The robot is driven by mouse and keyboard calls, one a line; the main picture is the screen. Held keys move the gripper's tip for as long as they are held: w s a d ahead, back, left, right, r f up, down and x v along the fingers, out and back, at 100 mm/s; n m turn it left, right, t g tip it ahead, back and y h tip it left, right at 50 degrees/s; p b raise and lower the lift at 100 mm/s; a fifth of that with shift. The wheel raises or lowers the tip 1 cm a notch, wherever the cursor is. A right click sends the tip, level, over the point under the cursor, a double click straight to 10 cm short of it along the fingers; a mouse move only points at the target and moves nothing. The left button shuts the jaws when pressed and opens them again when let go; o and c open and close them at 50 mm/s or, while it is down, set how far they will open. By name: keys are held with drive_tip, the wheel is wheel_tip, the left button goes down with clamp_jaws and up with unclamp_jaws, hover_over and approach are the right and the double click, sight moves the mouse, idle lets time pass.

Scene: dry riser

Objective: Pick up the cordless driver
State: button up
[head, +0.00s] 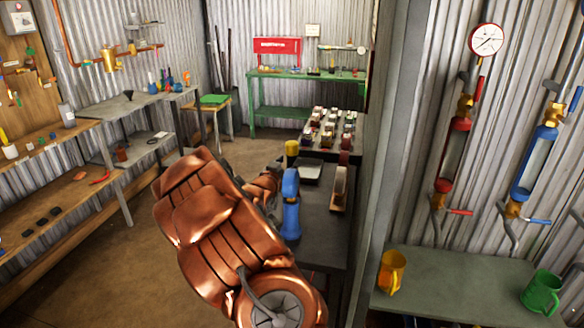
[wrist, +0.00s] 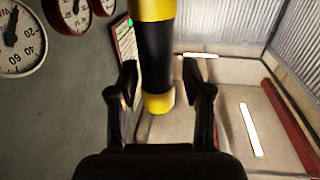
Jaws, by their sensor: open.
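A blue, upright tool shape (head: 291,205) stands on the dark bench (head: 318,240) in the head view; it may be the cordless driver, but its details are too small to be sure. A yellow-topped object (head: 291,148) shows just behind it. In the wrist view, a yellow and black cylinder (wrist: 155,55) runs down from the top edge and lines up between the fingers of my gripper (wrist: 159,85). The fingers are open, with gaps on both sides of it. I cannot tell its depth. In the head view my gripper (head: 268,187) is just left of the blue shape, partly hidden.
A dark flat tray or scale (head: 309,171) and a wooden-based item (head: 339,190) share the bench. A crate of small parts (head: 330,130) stands behind. A grey wall edge rises to the right. Round gauges (wrist: 18,40) lie left in the wrist view. The floor at left is clear.

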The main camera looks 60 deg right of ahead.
drive_tip(key=d+p, duration=0.1)
drive_tip(key=d, duration=0.2)
drive_tip(key=shift+w+d+r, duration=0.1)
drive_tip(key=shift+d, duration=0.1)
drive_tip(key=shift+w+d+p, duration=0.2)
drive_tip(key=shift+d+p, duration=0.2)
drive_tip(key=shift+d, duration=0.35)
clamp_jaws()
